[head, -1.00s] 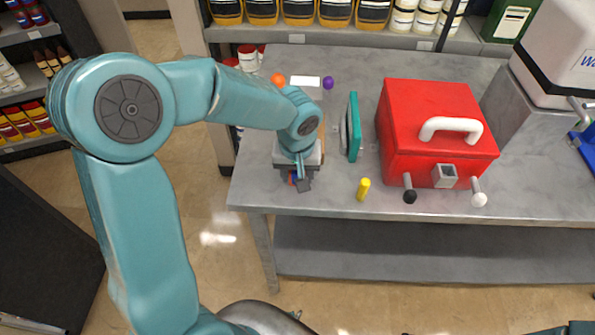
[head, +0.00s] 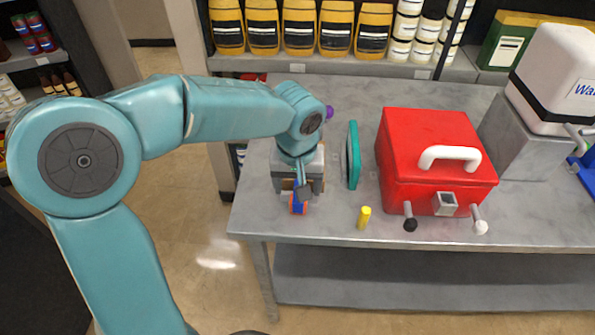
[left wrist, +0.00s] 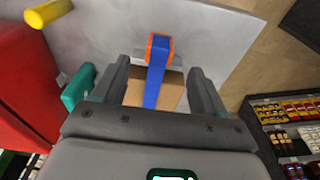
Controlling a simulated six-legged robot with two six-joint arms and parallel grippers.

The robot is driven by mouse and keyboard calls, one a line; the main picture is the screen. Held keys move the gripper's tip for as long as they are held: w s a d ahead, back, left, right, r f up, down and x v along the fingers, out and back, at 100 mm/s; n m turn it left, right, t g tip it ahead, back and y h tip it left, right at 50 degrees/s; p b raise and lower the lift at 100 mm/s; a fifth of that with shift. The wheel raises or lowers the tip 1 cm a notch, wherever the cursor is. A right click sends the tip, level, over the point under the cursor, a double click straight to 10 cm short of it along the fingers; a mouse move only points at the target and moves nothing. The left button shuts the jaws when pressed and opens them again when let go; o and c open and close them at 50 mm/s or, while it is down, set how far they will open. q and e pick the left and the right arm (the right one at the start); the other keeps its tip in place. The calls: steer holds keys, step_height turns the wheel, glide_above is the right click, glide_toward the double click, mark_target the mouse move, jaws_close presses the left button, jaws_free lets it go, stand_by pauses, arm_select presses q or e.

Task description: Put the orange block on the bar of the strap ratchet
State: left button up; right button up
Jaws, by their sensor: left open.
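A blue piece with an orange end (head: 298,203), possibly the strap ratchet, is near the table's front left corner. In the left wrist view its blue arm and orange end (left wrist: 159,48) show in the gap between my fingers, over a tan-brown block (left wrist: 171,88). I cannot tell whether that block is the task's orange block. My left gripper (head: 299,182) points down over this spot. In the left wrist view its fingers (left wrist: 160,80) are spread wide on either side of the blue piece, with nothing clearly clamped. My right gripper is not in view.
A teal upright panel (head: 353,156) stands right of my gripper. A yellow cylinder (head: 364,217) stands near the front edge of the grey table (head: 258,218). A red box with a white handle (head: 437,160) fills the middle. A purple ball (head: 329,112) is behind my wrist.

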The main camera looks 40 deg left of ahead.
arm_select(q)
steer(key=r, duration=0.4)
steer(key=shift+s+d+r, duration=0.15)
steer(key=shift+s+r, duration=0.05)
steer(key=shift+r, duration=0.1)
steer(key=shift+w+f, duration=0.1)
